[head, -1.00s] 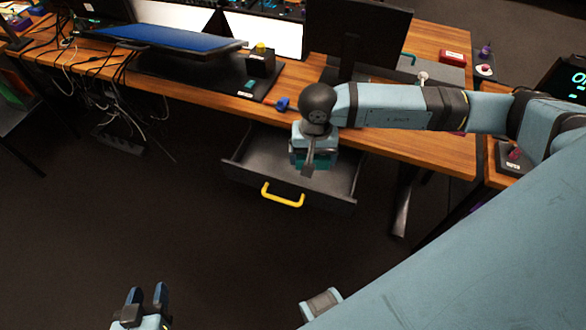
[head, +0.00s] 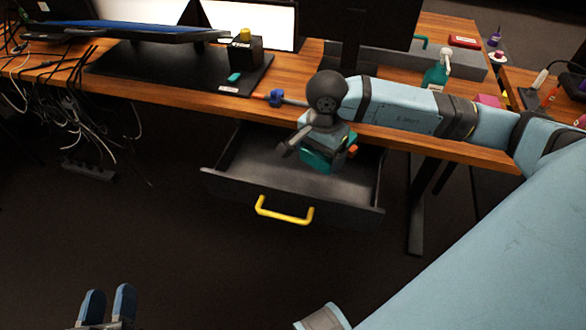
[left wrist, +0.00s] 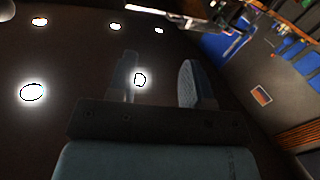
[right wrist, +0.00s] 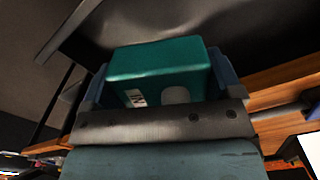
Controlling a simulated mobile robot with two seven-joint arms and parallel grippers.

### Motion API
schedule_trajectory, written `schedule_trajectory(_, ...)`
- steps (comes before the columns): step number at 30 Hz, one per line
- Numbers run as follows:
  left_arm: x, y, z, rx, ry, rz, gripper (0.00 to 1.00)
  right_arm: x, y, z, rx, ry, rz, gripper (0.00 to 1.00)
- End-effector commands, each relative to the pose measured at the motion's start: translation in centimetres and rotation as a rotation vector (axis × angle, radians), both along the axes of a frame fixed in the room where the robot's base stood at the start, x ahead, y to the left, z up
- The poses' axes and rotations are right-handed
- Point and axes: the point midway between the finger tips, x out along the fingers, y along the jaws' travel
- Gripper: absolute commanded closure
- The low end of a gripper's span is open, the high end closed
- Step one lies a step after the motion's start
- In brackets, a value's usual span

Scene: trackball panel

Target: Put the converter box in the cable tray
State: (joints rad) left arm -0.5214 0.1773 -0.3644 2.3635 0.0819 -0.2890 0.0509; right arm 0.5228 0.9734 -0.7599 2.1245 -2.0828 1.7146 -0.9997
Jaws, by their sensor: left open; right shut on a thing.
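The teal converter box (head: 318,160) is held in my right gripper (head: 322,150), above an open dark drawer under the desk. In the right wrist view the box (right wrist: 160,68) fills the space between the two fingers, with a white label on its near face. My left gripper (head: 108,290) is open and empty, low at the bottom left of the head view, away from the desk. Its spread fingers also show in the left wrist view (left wrist: 160,82). I cannot tell for sure which thing is the cable tray.
The drawer (head: 230,180) is pulled out, with a yellow handle (head: 284,211) in front. Loose cables (head: 90,110) hang at the left above a power strip (head: 88,172).

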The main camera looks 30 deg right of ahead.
Motion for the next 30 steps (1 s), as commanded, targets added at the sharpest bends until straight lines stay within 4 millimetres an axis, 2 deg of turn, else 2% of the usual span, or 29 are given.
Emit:
schedule_trajectory(1,0.0,-0.2,0.2,-0.016,-0.027,-0.007,0.54,-0.1,0.0,-2.0,0.000,0.006,0.000,0.43)
schedule_trajectory(3,0.0,-0.5,1.1,-0.040,-0.065,-0.014,0.54,-0.1,0.1,-3.8,0.002,0.006,0.001,0.43)
schedule_trajectory(12,-0.4,-1.5,4.3,-0.136,-0.206,-0.049,0.54,-0.1,0.1,-10.6,0.001,0.004,0.001,0.43)
schedule_trajectory(16,-0.4,-1.6,4.1,-0.136,-0.199,-0.054,0.54,2.6,1.1,-9.9,0.004,-0.003,0.002,0.43)
schedule_trajectory(26,-0.3,-1.6,3.2,-0.126,-0.172,-0.061,0.54,5.3,2.2,-9.9,0.002,0.000,0.003,0.43)
schedule_trajectory(30,-0.2,-1.7,2.4,-0.118,-0.150,-0.066,0.54,7.4,3.1,-9.9,0.004,-0.001,0.003,0.43)
